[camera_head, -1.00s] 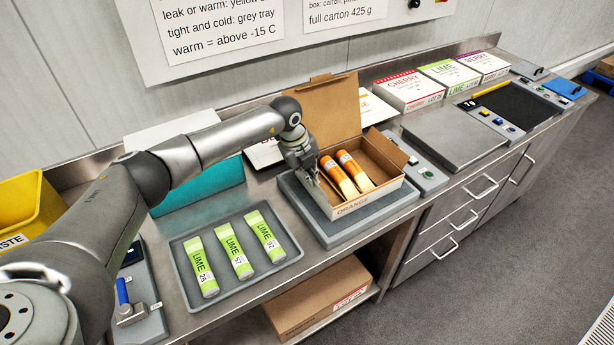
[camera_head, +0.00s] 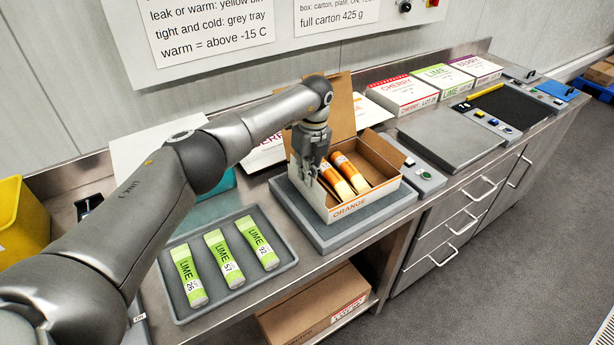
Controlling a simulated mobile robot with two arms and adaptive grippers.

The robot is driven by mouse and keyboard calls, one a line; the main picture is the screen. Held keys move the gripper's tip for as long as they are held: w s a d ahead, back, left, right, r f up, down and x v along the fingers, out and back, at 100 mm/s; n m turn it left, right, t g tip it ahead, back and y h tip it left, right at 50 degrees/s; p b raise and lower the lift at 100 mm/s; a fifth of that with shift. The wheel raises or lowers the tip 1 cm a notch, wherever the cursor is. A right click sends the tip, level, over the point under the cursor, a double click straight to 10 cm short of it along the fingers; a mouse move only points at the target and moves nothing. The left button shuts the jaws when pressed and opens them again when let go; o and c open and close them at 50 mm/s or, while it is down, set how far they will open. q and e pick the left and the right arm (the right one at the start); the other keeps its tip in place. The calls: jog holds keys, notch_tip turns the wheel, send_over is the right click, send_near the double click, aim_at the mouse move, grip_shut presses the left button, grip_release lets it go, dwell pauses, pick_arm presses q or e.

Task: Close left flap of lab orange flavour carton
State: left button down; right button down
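The orange carton (camera_head: 349,207) stands open on a grey scale-like plate (camera_head: 330,235), with its brown lid (camera_head: 343,118) raised at the back. Two orange lollies (camera_head: 341,172) lie inside. The right flap (camera_head: 391,148) sticks up and outward. My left gripper (camera_head: 311,170) points down at the carton's left side, over or against the left wall, close to the left lolly. The left flap cannot be made out; the gripper covers that area. Whether the fingers are open or shut is unclear. My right gripper is not in view.
A grey tray (camera_head: 172,306) with lime lollies stands left of the carton. A small control box (camera_head: 425,178) is close to its right. Closed cherry (camera_head: 401,96), lime (camera_head: 443,77) and berry (camera_head: 475,69) cartons stand at the back right. A yellow bin (camera_head: 22,215) is far left.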

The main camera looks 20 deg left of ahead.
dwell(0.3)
pick_arm(q)
jog(key=c, duration=1.7)
grip_release()
notch_tip(320, 180, up, 12)
jog(key=shift+w+d, duration=0.35)
jog(key=shift+w, duration=0.1)
